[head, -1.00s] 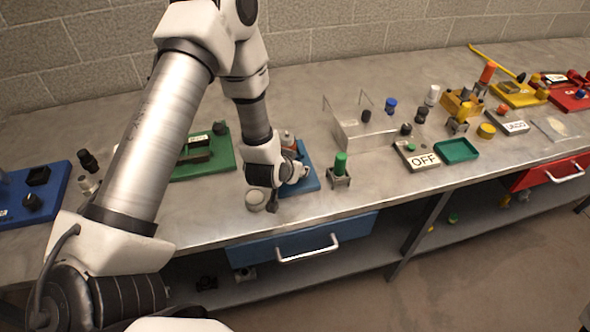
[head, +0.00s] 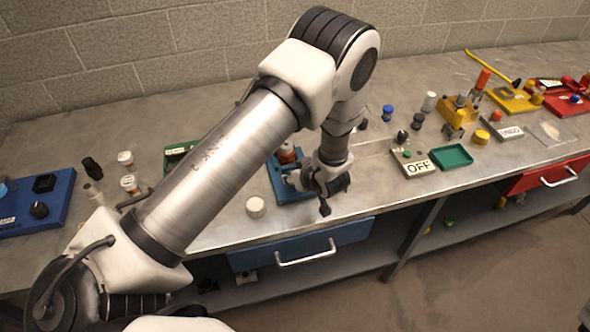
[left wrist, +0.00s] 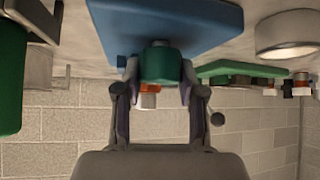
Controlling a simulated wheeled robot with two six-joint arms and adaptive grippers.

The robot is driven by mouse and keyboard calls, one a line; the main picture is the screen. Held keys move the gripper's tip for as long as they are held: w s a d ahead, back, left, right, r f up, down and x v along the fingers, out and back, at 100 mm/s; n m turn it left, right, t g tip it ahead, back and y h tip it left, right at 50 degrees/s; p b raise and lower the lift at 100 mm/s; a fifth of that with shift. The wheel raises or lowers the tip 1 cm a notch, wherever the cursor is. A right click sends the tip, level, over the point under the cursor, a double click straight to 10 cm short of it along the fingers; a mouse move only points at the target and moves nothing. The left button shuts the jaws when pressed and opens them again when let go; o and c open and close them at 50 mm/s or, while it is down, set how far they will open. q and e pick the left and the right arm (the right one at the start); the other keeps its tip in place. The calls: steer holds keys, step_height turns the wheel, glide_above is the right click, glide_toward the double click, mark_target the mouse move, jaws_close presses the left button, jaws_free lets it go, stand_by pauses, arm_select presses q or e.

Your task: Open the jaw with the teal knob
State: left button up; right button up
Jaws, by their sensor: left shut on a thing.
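A teal knob (left wrist: 158,65) sits between the two fingers of my left gripper (left wrist: 159,75), which is shut on it. The knob is at the edge of a blue base (left wrist: 165,22) in the left wrist view, where the scene appears upside down. In the head view my left gripper (head: 300,182) is at the right side of the blue base (head: 276,172) and hides the knob. An orange-red part (left wrist: 148,98) shows beyond the knob; it also shows in the head view (head: 287,153). I cannot make out the jaw itself. My right gripper is not in view.
A white round disc (head: 255,207) lies left of the blue base. A board marked OFF (head: 416,165) and a green tray (head: 451,156) are to the right. A blue drawer (head: 300,243) is below the bench edge.

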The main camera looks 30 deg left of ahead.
arm_select(q)
steer(key=shift+w+n+g+y+p, duration=0.1)
steer(key=shift+n+g+y+p, duration=0.4)
steer(key=shift+n+g+p, duration=0.9)
steer(key=shift+n, duration=0.7)
steer(key=o, duration=1.1)
steer(key=shift+o, duration=0.2)
steer(key=shift+a, duration=0.2)
steer(key=shift+d, duration=0.1)
steer(key=w+v, duration=0.1)
steer(key=v, duration=1)
steer(key=shift+s+d+r, duration=0.25)
steer(key=shift+s+r, duration=0.1)
steer(key=shift+s, duration=0.05)
